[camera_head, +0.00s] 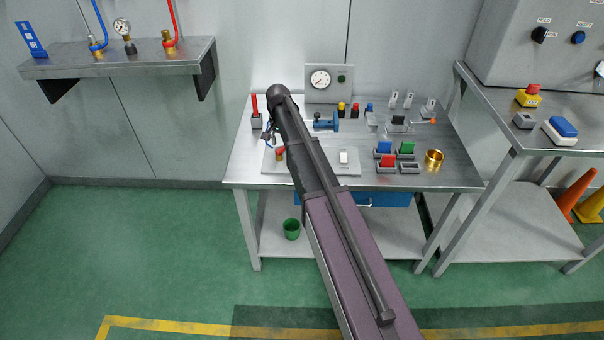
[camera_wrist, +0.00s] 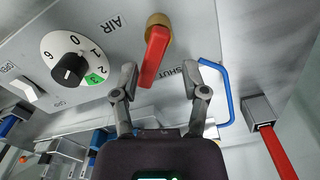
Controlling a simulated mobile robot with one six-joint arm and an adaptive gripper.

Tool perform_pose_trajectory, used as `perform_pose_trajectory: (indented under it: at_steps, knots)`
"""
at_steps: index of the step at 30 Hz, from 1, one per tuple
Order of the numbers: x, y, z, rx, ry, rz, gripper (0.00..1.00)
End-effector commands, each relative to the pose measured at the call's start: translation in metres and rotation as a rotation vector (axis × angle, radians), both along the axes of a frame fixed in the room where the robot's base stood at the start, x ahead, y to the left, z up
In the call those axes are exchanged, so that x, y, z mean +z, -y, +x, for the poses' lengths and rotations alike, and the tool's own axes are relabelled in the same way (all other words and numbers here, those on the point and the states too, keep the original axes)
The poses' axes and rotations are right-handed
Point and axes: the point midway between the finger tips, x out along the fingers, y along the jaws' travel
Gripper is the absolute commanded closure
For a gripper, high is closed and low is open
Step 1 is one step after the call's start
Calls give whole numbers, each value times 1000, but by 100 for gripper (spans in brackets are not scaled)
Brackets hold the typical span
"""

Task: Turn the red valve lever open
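The red valve lever (camera_wrist: 154,58) sits on a brass valve body (camera_wrist: 159,22) on a light panel in the wrist view. My gripper (camera_wrist: 163,74) is open and empty, with one finger on each side of the lever's free end. I see gaps between the lever and both fingers. In the head view the lever (camera_head: 281,152) shows beside my arm, which partly hides the panel (camera_head: 345,170). My gripper (camera_head: 268,133) is above the panel's left part.
A black dial (camera_wrist: 69,69) is left of the lever. A blue loop handle (camera_wrist: 227,95) is close to the right finger. Another red lever (camera_wrist: 277,152) stands on a grey block farther right. Several small items crowd the workbench (camera_head: 455,172).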

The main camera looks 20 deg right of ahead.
Motion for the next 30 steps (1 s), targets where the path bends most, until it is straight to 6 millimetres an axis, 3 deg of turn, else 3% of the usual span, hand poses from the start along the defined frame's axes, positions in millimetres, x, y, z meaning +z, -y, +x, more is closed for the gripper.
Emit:
perform_pose_trajectory:
  at_steps: [1, 30]
  knots:
    - [10, 0, 0, -1, 0, 0, 43]
    - [91, 0, 0, -4, 0, 0, 43]
